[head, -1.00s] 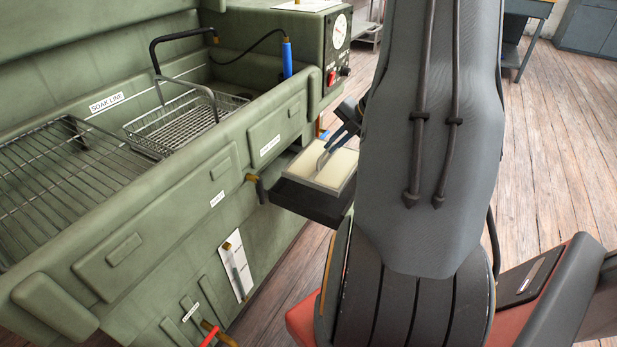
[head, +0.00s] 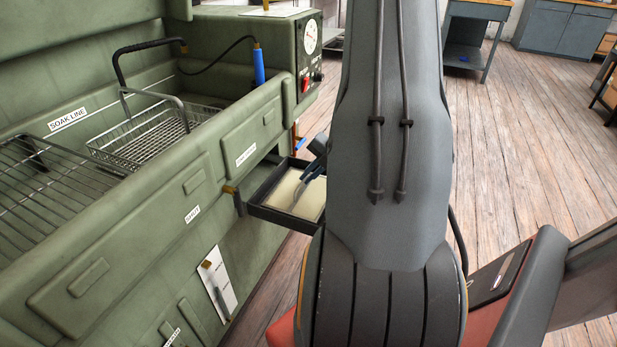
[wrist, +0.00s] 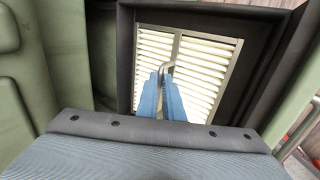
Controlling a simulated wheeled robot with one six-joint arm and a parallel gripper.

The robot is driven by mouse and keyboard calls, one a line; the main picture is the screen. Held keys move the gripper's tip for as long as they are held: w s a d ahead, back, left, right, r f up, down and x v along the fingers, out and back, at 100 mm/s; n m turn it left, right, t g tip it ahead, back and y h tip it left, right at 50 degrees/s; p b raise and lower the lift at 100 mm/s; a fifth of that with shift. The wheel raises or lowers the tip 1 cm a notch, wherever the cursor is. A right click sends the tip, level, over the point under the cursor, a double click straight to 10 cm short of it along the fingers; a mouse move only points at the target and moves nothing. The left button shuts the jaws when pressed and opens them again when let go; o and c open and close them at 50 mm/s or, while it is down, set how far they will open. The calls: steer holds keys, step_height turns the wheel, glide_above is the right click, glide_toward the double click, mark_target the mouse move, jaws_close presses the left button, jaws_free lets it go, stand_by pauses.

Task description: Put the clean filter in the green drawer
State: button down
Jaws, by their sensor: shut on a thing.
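The clean filter (head: 290,192) is a pale cream pleated panel in a light frame. In the head view it sits within the dark tray of the pulled-out drawer (head: 262,213) at the side of the green washer. My gripper (wrist: 166,88) is shut on the handle of the filter, with its blue fingers pointing down at it. In the wrist view the pleats of the filter (wrist: 204,68) lie inside the dark drawer walls (wrist: 262,70). I cannot tell whether the filter touches the drawer floor. My arm hides the right end of the drawer in the head view.
The green washer (head: 150,255) fills the left, with a wire basket (head: 150,135) and a wire rack (head: 45,190) in its trough. A gauge box (head: 300,60) stands above the drawer. Open wooden floor (head: 540,150) lies to the right.

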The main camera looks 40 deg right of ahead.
steer(key=c, duration=1.9)
jaws_free()
steer(key=p+v, duration=0.3)
steer(key=v, duration=0.9)
steer(key=w+a+r+n+g+y, duration=0.15)
steer(key=a+r+n, duration=0.35)
steer(key=a+n, duration=0.75)
steer(key=a+r+n+g, duration=0.3)
steer(key=a+r+n, duration=0.1)
steer(key=a+n, duration=0.8)
steer(key=s+a+r+n+g+h, duration=0.1)
steer(key=s+a+n, duration=0.5)
steer(key=n, duration=0.7)
steer(key=s+a+r+n+g+h, duration=0.1)
steer(key=s+a+r+n, duration=0.3)
steer(key=a+n, duration=0.6)
steer(key=s+n+h, duration=0.1)
steer(key=s+n, duration=0.1)
steer(key=n, duration=0.1)
steer(key=shift+h, duration=0.35)
